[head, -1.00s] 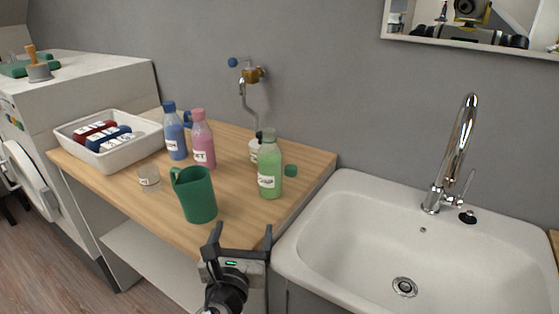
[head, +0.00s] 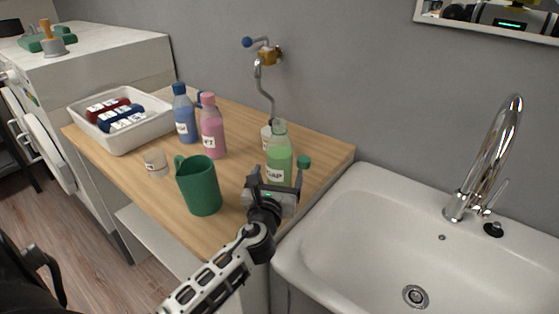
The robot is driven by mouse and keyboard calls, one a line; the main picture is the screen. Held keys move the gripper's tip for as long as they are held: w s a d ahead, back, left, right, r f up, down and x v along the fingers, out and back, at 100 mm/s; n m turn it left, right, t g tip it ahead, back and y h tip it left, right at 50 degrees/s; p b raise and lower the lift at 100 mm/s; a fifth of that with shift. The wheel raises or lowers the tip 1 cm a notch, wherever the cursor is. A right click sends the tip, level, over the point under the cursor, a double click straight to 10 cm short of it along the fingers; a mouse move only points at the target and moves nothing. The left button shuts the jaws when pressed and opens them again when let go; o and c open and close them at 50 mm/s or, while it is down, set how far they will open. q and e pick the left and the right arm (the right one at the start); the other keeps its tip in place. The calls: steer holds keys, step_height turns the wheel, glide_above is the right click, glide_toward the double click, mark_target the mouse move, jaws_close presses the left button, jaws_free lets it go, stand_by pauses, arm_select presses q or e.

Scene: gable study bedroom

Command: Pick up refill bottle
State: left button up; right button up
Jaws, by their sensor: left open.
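A green translucent bottle (head: 279,155) with a white label stands upright near the right end of the wooden counter. A blue bottle (head: 184,117) and a pink bottle (head: 212,130) stand further left, also labelled. The frames do not say which is the refill bottle. My left gripper (head: 271,177) is open in front of the green bottle, its fingers near the bottle's lower part, which is partly hidden. I cannot tell whether they touch it. My right gripper is not in view.
A green mug (head: 199,186) stands close left of my left gripper, with a small clear cup (head: 155,163) beyond. A white tray (head: 123,147) holds rolled items. A small green round thing (head: 304,162) is right of the bottle. The sink (head: 345,215) lies right.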

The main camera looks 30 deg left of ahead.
mark_target(281, 161)
arm_select(q)
steer(key=x, duration=0.5)
steer(key=shift+w+a+p, duration=0.2)
steer(key=shift+w+p, duration=0.1)
steer(key=c, duration=1.1)
steer(key=shift+r, duration=0.15)
steer(key=shift+c, duration=1)
